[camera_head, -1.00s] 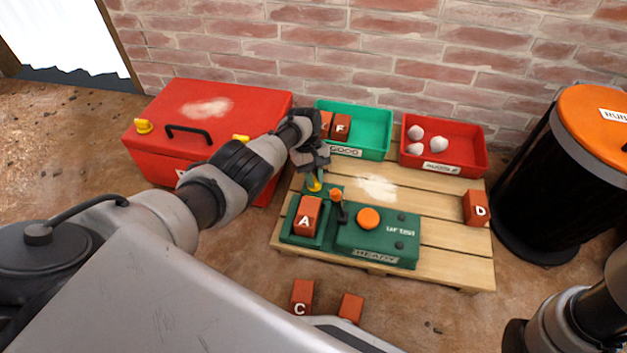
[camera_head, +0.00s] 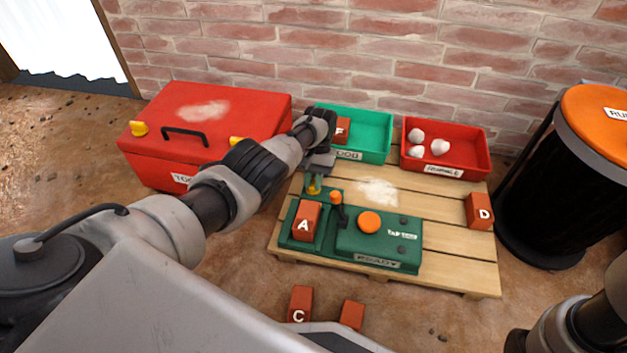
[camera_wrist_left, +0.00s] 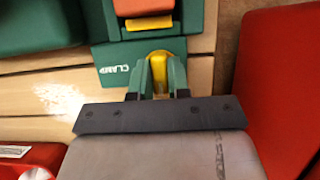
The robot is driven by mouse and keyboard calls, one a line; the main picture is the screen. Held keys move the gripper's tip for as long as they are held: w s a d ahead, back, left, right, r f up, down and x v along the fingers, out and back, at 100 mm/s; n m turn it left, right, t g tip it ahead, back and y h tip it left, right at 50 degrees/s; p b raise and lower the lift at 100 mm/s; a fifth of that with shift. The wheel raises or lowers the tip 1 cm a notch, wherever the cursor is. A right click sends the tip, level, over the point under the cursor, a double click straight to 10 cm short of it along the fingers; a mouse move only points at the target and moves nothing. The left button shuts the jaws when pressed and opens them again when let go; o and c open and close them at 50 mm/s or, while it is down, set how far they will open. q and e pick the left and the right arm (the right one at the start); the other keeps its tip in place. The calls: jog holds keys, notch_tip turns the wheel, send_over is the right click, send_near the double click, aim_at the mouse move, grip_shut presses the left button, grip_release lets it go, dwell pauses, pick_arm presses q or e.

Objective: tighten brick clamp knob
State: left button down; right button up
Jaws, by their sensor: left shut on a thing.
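The green tester (camera_head: 385,240) stands on the wooden pallet. Brick A (camera_head: 306,220) sits in its clamp bay at the left end. The yellow clamp knob (camera_wrist_left: 160,62) is at the bay's edge, beside the word CLAMP. My left gripper (camera_head: 314,187) reaches down at the knob from behind. In the left wrist view the left gripper (camera_wrist_left: 160,82) has its two green fingers on either side of the yellow knob, shut on it. The brick's end (camera_wrist_left: 143,8) shows above the knob there. My right gripper is not in view; only part of my right arm shows at the lower right.
A red toolbox (camera_head: 205,130) stands left of the pallet. Brick D (camera_head: 479,211) is at the right edge. Brick C (camera_head: 300,303) and another brick (camera_head: 351,315) lie in front.

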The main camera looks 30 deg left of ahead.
pick_arm(q)
jog(key=shift+f, duration=0.1)
dwell(0.3)
jog(key=c, duration=1.1)
grip_release()
jog(key=shift+w+r, duration=0.2)
jog(key=shift+r, duration=0.2)
jog(key=v, duration=0.9)
jog(key=shift+w+r, duration=0.1)
jog(key=shift+r, duration=0.3)
